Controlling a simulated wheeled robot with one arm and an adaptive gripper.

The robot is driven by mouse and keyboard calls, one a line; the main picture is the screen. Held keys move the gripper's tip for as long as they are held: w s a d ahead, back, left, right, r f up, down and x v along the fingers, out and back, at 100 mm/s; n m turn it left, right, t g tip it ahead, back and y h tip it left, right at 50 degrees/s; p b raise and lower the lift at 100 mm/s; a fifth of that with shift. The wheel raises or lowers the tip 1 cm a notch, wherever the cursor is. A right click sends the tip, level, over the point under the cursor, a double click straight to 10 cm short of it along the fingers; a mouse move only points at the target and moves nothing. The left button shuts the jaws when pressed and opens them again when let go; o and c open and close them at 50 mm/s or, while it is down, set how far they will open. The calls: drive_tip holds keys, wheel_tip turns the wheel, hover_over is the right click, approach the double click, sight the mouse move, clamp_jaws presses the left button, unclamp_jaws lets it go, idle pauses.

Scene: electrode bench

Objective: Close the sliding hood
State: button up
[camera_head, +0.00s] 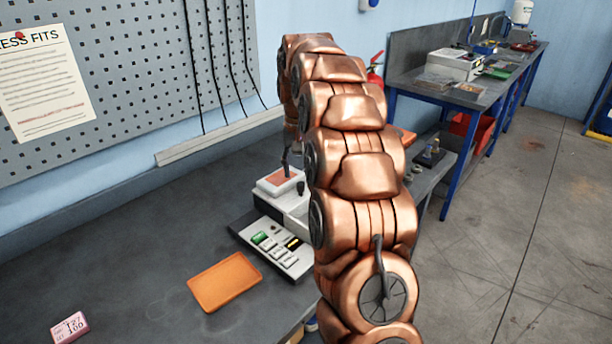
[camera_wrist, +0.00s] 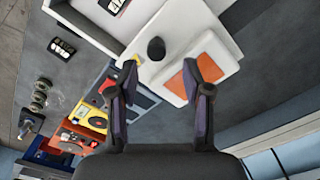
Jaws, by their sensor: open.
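The sliding hood is a white cover with an orange window, on a white bench device. In the head view the hood (camera_head: 277,183) is left of my arm, which hides much of the device. The wrist view shows the hood (camera_wrist: 176,88) from above, with a round black knob (camera_wrist: 156,49) beside its orange window. My gripper (camera_wrist: 160,70) is open, its two dark fingers pointing at the device. The knob appears between and just beyond the fingertips, apart from both. I cannot tell the height gap. In the head view my arm mostly hides the gripper.
A button panel (camera_head: 278,244) is at the device's front. An orange pad (camera_head: 225,281) and a pink timer (camera_head: 69,327) lie on the grey bench. A pegboard (camera_head: 130,70) with hanging cables stands behind.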

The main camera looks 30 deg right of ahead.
sight(300, 183)
drive_tip(key=shift+d+f+p, duration=0.1)
drive_tip(key=shift+f+p, duration=0.35)
drive_tip(key=shift+f, duration=1.55)
drive_tip(key=shift+c, duration=0.4)
clamp_jaws()
